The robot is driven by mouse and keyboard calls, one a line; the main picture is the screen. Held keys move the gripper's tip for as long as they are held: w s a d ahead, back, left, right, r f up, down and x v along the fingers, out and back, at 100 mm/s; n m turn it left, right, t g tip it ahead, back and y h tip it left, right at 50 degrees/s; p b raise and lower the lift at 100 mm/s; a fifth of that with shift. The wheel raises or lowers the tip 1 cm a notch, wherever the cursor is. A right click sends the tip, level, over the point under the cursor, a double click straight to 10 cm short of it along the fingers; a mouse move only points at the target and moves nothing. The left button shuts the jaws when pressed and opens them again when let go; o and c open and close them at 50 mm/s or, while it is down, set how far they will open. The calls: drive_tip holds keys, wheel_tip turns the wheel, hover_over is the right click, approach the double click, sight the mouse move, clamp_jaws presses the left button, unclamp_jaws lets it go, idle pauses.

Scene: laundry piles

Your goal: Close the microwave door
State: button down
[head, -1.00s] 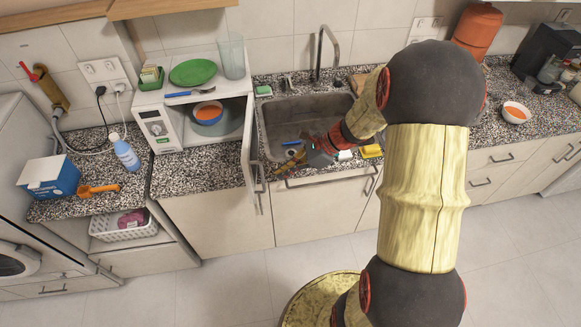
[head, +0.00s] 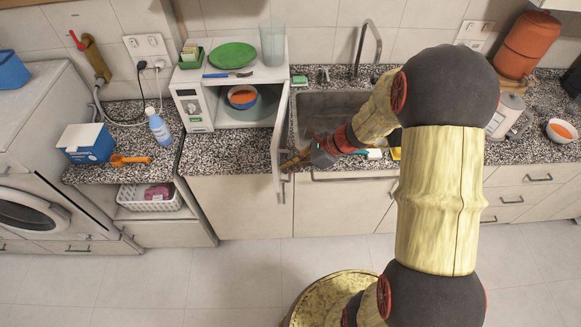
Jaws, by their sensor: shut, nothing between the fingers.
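The white microwave (head: 193,108) stands on the counter left of the sink, its control panel at its left side. Its door (head: 279,132) stands wide open, swung out toward me at the right side of the opening. A blue bowl with orange contents (head: 242,97) sits inside the cavity. My gripper (head: 287,167) is shut and empty, at the lower part of the door on its right, sink-facing side. I cannot tell whether the fingertips touch the door.
A green plate (head: 233,54), a clear glass (head: 272,44) and a blue-handled fork (head: 228,74) lie or stand on the microwave's top. The sink (head: 318,108) is to the right. The counter (head: 225,155) in front of the microwave is clear. A detergent bottle (head: 159,128) stands to the left.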

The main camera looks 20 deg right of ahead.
drive_tip(key=w+a+m+t+h+b, duration=0.2)
drive_tip(key=w+a+m+b, duration=0.15)
drive_tip(key=w+a, duration=0.35)
drive_tip(key=w+a+m+t+h+b, duration=0.25)
drive_tip(key=w+a+m, duration=0.2)
drive_tip(key=a, duration=0.45)
drive_tip(key=w+a+m+h+p, duration=0.2)
drive_tip(key=w+a+m, duration=0.1)
drive_tip(key=w, duration=0.8)
drive_tip(key=w+a+m+h+p, duration=0.2)
drive_tip(key=w+m+h+p, duration=0.1)
drive_tip(key=w, duration=0.7)
drive_tip(key=shift+w+a+m, duration=0.4)
drive_tip(key=shift+m, duration=0.1)
